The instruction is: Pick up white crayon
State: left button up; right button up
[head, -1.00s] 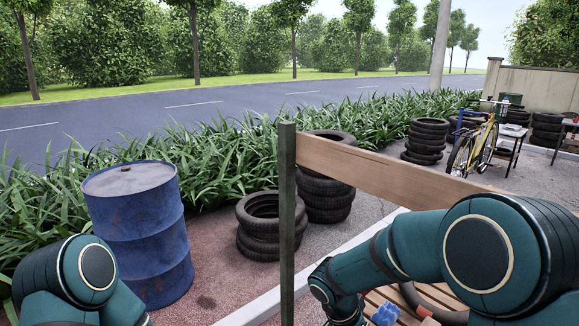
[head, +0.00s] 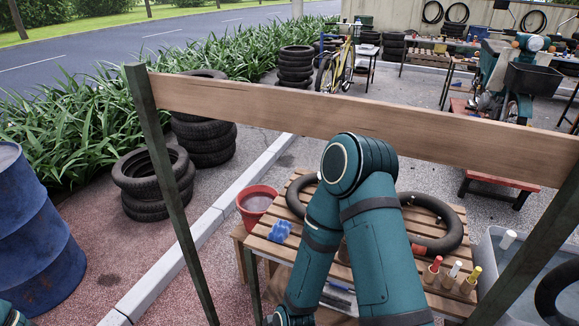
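The white crayon (head: 455,269) stands upright in a small brown holder on the slatted wooden table, toward its right front. A red crayon (head: 435,264) stands in a similar holder to its left, and a yellow crayon (head: 474,274) in another to its right. My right arm bends over the middle of the table, left of the crayons, with its forearm running down to the bottom edge; its gripper is out of the picture. Only a small piece of my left arm shows in the lower left corner, and its gripper is not in view.
A wooden crossbar (head: 330,115) on posts spans the view before the table (head: 300,190). Black inner tubes (head: 433,243) and a blue cloth-like item (head: 280,231) lie on the table. A red bucket (head: 257,197) is left, a grey tub (head: 490,249) right. A blue barrel (head: 35,240) stands far left.

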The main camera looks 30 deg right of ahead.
aim_at(458, 265)
jog(key=z, duration=0.7)
jog(key=l+z, duration=0.1)
jog(key=z, duration=0.35)
jog(key=i+l+z, duration=0.1)
jog(key=z, duration=0.4)
jog(key=i+z, duration=0.1)
jog(key=z, duration=0.35)
jog(key=i+l, duration=0.1)
jog(key=l+u, duration=0.35)
jog(key=l, duration=0.2)
jog(key=k+l+u, duration=0.1)
jog(key=l+u, duration=0.25)
jog(key=l, duration=0.2)
jog(key=l+u, duration=0.3)
jog(key=l, duration=0.15)
jog(key=k+l+u, duration=0.15)
jog(key=l+u, duration=0.15)
jog(key=l, duration=0.15)
jog(key=l+u, duration=0.7)
jog(key=l, duration=0.15)
